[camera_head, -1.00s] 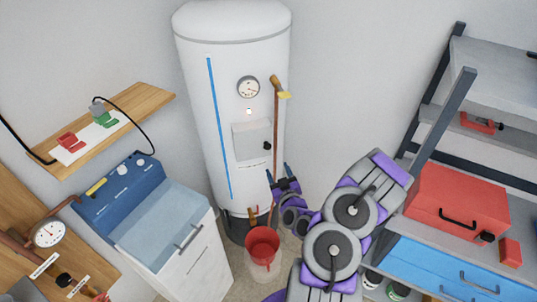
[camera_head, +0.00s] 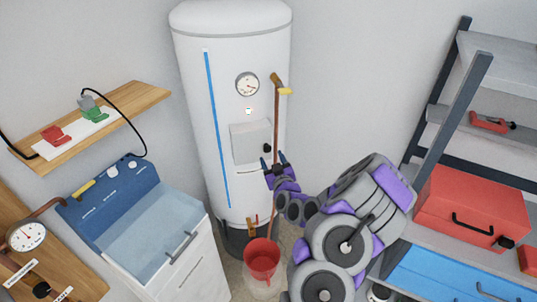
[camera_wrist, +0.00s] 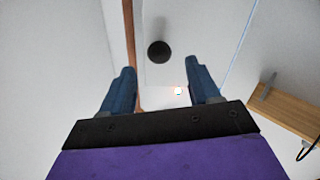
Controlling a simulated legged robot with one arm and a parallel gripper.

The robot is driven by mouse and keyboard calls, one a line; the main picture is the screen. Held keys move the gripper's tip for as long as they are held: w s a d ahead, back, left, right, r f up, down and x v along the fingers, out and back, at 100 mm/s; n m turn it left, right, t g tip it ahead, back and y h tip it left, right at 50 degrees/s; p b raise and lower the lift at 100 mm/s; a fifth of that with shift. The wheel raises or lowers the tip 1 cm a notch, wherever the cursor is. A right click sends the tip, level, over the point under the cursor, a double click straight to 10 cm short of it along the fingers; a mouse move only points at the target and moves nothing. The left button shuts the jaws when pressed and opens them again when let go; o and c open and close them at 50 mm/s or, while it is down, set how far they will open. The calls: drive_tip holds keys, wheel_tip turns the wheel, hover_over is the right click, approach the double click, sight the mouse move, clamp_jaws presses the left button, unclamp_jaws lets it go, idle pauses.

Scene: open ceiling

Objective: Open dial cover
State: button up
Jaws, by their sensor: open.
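A white boiler tank (camera_head: 232,75) stands against the wall. On its front is a closed grey-white box cover (camera_head: 248,137) with a round black knob (camera_head: 267,147) at its lower right. In the wrist view the cover (camera_wrist: 175,69) and the black knob (camera_wrist: 159,51) show ahead of my fingers. My gripper (camera_head: 275,159) is open and empty, just below the knob and apart from it. In the wrist view my gripper (camera_wrist: 162,90) has its two blue fingers spread, with the knob beyond the gap between them.
A copper pipe (camera_head: 276,120) with a yellow-handled valve (camera_head: 284,90) runs down the tank's right side, close to my gripper. A round gauge (camera_head: 247,84) sits above the cover. A red bucket (camera_head: 262,260) stands below. Shelves with a red toolbox (camera_head: 470,205) are at right.

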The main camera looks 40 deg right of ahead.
sight(268, 150)
drive_tip(key=shift+b+x, duration=0.3)
drive_tip(key=shift+x, duration=2.3)
drive_tip(key=shift+c, duration=0.2)
clamp_jaws()
